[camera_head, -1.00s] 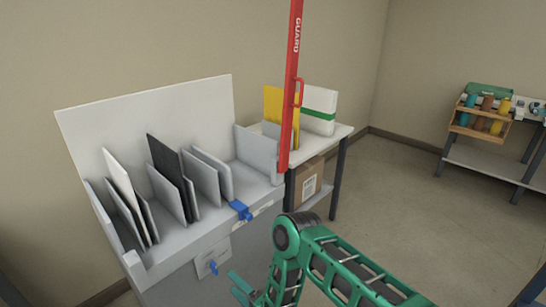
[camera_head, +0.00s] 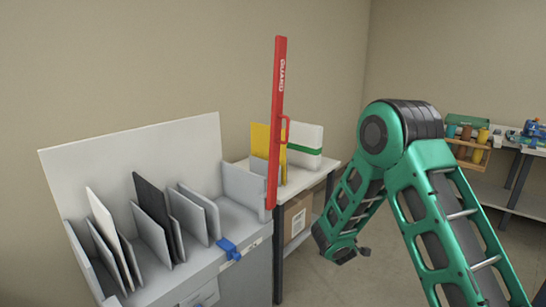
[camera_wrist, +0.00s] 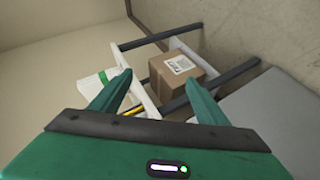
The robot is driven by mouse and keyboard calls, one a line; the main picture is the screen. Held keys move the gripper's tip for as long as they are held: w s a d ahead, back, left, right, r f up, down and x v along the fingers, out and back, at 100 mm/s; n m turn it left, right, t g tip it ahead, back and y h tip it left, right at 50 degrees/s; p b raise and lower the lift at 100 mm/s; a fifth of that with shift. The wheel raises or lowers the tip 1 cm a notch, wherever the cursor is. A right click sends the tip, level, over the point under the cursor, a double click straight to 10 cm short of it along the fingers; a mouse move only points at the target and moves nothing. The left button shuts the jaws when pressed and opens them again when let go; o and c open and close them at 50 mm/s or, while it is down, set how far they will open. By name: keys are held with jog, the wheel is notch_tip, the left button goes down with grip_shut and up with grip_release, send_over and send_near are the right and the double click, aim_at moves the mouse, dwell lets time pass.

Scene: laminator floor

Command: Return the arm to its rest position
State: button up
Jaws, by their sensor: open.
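My green arm stands folded at the right in the head view, its elbow raised and its forearm hanging down. My gripper (camera_wrist: 156,95) shows in the wrist view with its two green fingers spread apart and nothing between them. In the head view the hand end is low, in front of the side table, and its fingers are hard to make out.
The grey laminator bench (camera_head: 235,262) with upright panels stands at the left, with a red guard bar (camera_head: 277,120) upright at its end. The side table (camera_head: 311,183) has a cardboard box (camera_head: 297,220) below. A wooden caddy (camera_head: 467,150) sits on a far-right table.

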jog(key=s+d+r+m+g+h, duration=0.1)
jog(key=s+d+r+m+g, duration=0.2)
jog(key=d, duration=0.4)
jog(key=s+d+r+m+g+h, duration=0.1)
jog(key=s+d+r+m+h, duration=0.15)
jog(key=s+d+r, duration=0.35)
jog(key=s+d+r+m+g, duration=0.2)
jog(key=s+d+m, duration=0.15)
jog(key=s, duration=0.25)
jog(key=s+d+r+m+g, duration=0.1)
jog(key=s+d+r+m, duration=0.1)
jog(key=s+d, duration=0.35)
jog(key=s+a+r+m+g+y, duration=0.2)
jog(key=s+m+y, duration=0.1)
jog(key=s, duration=1.3)
jog(key=s+a+r+m+g+y, duration=0.1)
jog(key=s+r+m+g+y, duration=0.1)
jog(key=s, duration=1.4)
jog(key=shift+a+r+m+g+y, duration=0.2)
jog(key=shift+a+m+g+y, duration=0.2)
jog(key=shift+m+g+y, duration=0.4)
jog(key=shift+h, duration=0.25)
jog(key=shift+w+f, duration=0.25)
jog(key=shift+w, duration=0.4)
